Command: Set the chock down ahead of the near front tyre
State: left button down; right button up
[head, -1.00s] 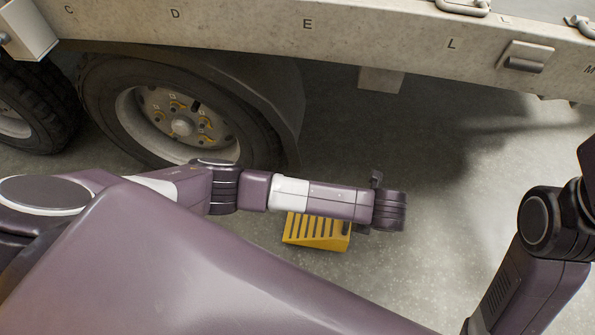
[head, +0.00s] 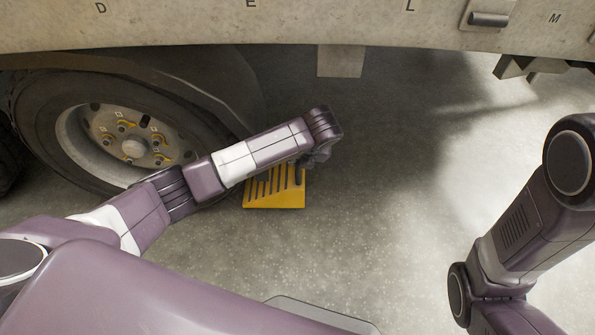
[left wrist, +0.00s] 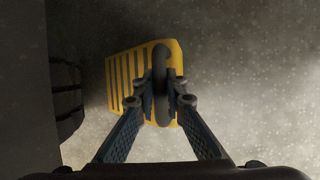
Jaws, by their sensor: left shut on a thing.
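The yellow slotted chock (head: 262,192) is low beside the right side of the near tyre (head: 36,130) in the head view, partly behind my left arm. My left gripper (head: 302,172) is shut on the chock's dark handle. In the left wrist view the fingers (left wrist: 160,102) close around that handle, and the chock (left wrist: 124,78) has its slotted part to the left, towards the tyre (left wrist: 66,95). A narrow strip of floor shows between them there. I cannot tell whether the chock touches the floor. My right gripper is out of view.
The trailer's side rail (head: 330,22) with letters runs across the top. A bracket (head: 341,61) hangs below it, right of the wheel. A dark mudguard (head: 215,80) arches over the tyre. The concrete floor (head: 370,230) to the right is clear.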

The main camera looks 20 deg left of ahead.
pick_arm(q)
jog(key=shift+w+a, duration=0.15)
jog(key=shift+f, duration=0.2)
notch_tip(320, 180, down, 3)
jog(key=b, duration=0.3)
jog(key=c, duration=2)
grip_release()
